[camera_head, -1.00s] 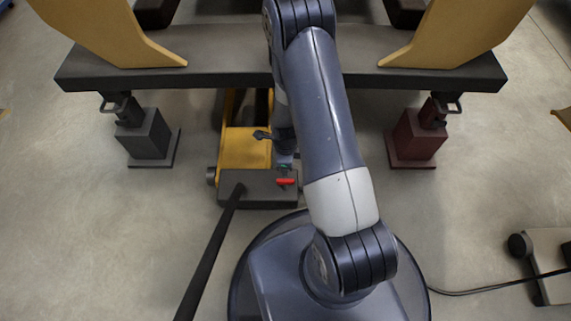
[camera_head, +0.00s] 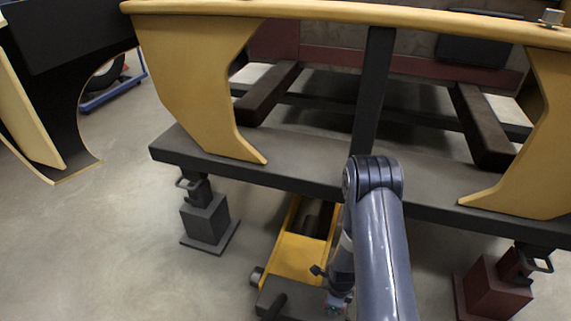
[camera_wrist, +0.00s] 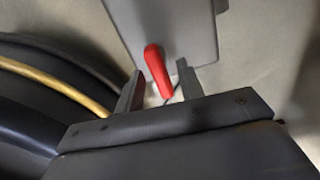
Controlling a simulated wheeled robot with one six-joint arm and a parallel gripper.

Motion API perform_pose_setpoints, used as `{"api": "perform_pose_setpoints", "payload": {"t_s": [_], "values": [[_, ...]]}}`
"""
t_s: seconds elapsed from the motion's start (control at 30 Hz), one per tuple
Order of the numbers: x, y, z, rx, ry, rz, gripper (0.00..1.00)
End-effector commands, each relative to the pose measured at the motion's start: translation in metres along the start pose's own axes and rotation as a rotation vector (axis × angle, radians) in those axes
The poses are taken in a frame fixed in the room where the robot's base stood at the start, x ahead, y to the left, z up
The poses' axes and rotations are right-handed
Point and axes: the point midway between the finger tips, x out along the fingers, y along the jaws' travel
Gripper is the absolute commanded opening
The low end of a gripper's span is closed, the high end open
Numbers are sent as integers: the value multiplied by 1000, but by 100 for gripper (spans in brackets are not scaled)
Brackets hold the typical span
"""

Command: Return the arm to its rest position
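My arm reaches forward and down to the yellow floor jack (camera_head: 299,257) under the dark beam. My gripper (camera_head: 337,301) is low beside the jack's near end in the head view, close to the bottom edge. In the wrist view, the two fingers of my gripper (camera_wrist: 159,84) stand apart. A red lever (camera_wrist: 154,62) on a grey plate (camera_wrist: 186,32) shows between them. The fingers do not look closed on the lever; whether they touch it I cannot tell. The lever is not clear in the head view.
The dark beam (camera_head: 290,168) with yellow uprights (camera_head: 201,75) crosses above the jack, close to my arm. A grey stand (camera_head: 206,225) and a red stand (camera_head: 493,289) support it. Open floor (camera_head: 110,240) lies at the left.

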Motion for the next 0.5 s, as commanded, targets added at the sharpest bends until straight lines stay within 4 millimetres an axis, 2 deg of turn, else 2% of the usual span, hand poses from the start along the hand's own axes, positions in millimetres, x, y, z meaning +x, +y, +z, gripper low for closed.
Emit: {"api": "perform_pose_setpoints", "payload": {"t_s": [0.37,0.5], "values": [[0,0,0,-12,0,0,36],[-7,0,0,-5,0,-1,36]]}}
